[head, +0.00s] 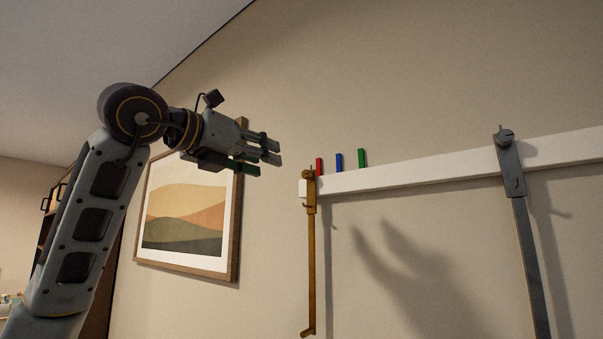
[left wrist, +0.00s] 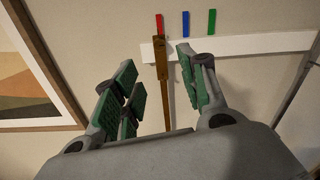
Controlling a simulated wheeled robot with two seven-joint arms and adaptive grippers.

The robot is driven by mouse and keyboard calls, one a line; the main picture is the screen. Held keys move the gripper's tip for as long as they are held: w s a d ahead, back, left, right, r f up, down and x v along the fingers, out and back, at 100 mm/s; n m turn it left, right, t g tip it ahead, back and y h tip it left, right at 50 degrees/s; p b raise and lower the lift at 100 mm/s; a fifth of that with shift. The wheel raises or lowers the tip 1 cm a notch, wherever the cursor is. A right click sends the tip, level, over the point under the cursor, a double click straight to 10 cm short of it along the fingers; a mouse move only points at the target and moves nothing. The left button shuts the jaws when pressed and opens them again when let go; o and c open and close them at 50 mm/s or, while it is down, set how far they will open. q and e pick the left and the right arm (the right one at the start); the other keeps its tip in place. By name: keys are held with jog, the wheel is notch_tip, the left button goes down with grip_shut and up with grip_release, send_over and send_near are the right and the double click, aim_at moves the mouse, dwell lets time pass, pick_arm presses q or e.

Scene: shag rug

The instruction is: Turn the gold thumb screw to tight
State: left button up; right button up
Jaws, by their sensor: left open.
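A gold bracket (head: 311,250) hangs from the left end of a white rail on the wall. The gold thumb screw (head: 307,174) appears as a small gold piece at the bracket's top; its turn position is too small to tell. My left gripper (head: 270,158) is open and empty, up and to the left of the screw, apart from it. In the left wrist view the gold bracket (left wrist: 161,70) shows beyond and between the open green-padded fingers (left wrist: 158,95). A grey bracket (head: 520,220) with its own grey screw (head: 503,135) hangs farther right. My right gripper is not in view.
The white rail (head: 420,175) runs along the wall to the right. Red (head: 319,167), blue (head: 339,163) and green (head: 362,158) markers stand above its left end. A framed picture (head: 188,215) hangs behind my left arm. Wall space between the brackets is clear.

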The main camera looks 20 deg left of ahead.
aim_at(305, 174)
pick_arm(q)
jog(key=shift+w+a+f, duration=0.1)
jog(key=shift+w, duration=0.15)
jog(key=shift+p+x, duration=2.35)
jog(key=shift+x, duration=4.55)
grip_shut()
